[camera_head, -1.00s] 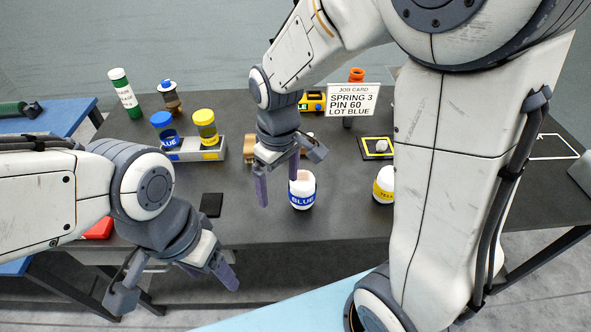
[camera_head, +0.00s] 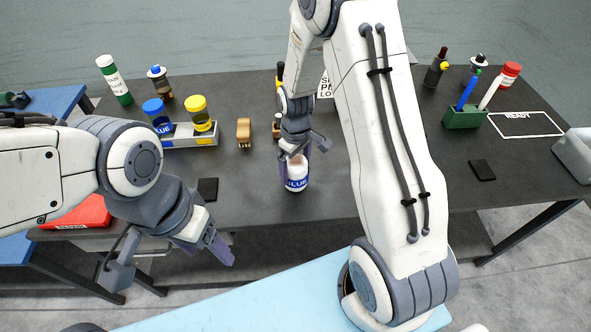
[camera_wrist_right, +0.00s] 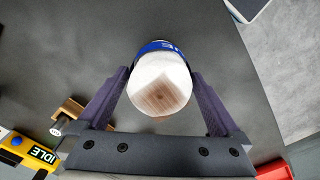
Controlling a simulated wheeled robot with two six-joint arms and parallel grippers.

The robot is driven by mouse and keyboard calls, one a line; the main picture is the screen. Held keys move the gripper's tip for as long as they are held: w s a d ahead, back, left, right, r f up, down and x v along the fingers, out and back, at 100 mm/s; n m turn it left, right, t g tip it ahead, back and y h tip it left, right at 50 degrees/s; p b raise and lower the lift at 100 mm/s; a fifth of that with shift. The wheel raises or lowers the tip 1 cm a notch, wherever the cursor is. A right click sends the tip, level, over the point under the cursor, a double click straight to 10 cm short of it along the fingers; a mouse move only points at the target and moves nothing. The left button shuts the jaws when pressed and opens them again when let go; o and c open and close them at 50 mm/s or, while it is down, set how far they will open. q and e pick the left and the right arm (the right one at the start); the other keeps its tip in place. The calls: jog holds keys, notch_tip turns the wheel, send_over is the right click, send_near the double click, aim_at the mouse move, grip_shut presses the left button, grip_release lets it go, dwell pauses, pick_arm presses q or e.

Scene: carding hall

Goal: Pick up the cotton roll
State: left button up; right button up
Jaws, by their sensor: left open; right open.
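The cotton roll (camera_head: 297,183) is white with a blue band reading BLUE and stands upright on the dark table. My right gripper (camera_head: 296,158) is open and points down over its top. In the right wrist view the cotton roll (camera_wrist_right: 161,88) shows its pale top with a brown wooden-looking square, between the two open fingers (camera_wrist_right: 160,76). The fingers flank it; I cannot tell whether they touch it. My left gripper (camera_head: 172,270) is open and empty in front of the table's front edge, at left.
Blue-capped (camera_head: 157,117) and yellow-capped (camera_head: 199,115) jars stand in a grey holder. A wooden block (camera_head: 244,131) is right of them. A green pen holder (camera_head: 463,117) stands at right, beside the READY outline (camera_head: 527,125). My right arm hides part of the table.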

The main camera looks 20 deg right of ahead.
jog(key=shift+f, duration=0.9)
jog(key=shift+c, duration=0.3)
jog(key=c, duration=1)
jog(key=shift+c, duration=0.2)
jog(key=shift+r, duration=0.1)
